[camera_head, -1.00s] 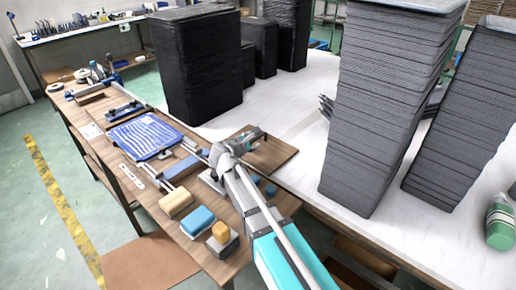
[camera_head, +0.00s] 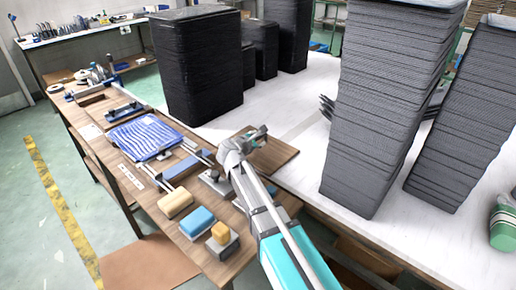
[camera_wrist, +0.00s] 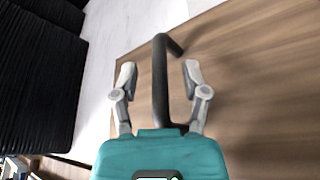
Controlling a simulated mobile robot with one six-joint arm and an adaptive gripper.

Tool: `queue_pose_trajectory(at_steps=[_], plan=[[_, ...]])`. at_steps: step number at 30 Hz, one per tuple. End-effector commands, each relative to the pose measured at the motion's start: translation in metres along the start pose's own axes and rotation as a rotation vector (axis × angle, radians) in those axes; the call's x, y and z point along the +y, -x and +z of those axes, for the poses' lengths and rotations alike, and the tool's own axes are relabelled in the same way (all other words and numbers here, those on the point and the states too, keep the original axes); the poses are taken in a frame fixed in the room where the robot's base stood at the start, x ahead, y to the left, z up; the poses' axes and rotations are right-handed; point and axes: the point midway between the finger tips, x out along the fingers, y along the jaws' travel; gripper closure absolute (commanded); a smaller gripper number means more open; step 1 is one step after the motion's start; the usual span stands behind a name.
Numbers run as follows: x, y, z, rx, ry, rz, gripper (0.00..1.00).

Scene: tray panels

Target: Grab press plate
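The press plate appears to be the flat brown wooden board (camera_head: 279,157) at the edge of the work table, beside the white table. In the wrist view the board (camera_wrist: 262,95) fills the right side. A dark bent bar, seemingly its handle (camera_wrist: 160,100), stands up between my fingers. My gripper (camera_wrist: 160,74) is open, one finger on each side of the bar, with a visible gap on both sides. In the head view my gripper (camera_head: 258,134) is over the board and partly hides it; the handle is hard to make out there.
Tall black stacks (camera_head: 198,70) stand behind, and tall grey stacks (camera_head: 385,100) stand to the right on the white table (camera_head: 300,110). A blue ribbed tray panel (camera_head: 145,136), a yellow block (camera_head: 175,203) and a blue block (camera_head: 197,222) lie left of my arm.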

Motion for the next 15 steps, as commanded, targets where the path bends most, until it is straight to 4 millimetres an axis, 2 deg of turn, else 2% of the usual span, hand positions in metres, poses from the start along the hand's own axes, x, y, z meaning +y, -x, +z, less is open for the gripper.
queue_pose_trajectory(at_steps=[1, 8, 15], plan=[[-0.0001, -0.0001, 0.0001, 0.000, 0.000, 0.000, 0.55], [-0.0002, -0.0003, 0.0003, 0.000, 0.000, 0.000, 0.98], [-0.0003, -0.0005, 0.0005, -0.001, 0.000, -0.001, 1.00]])
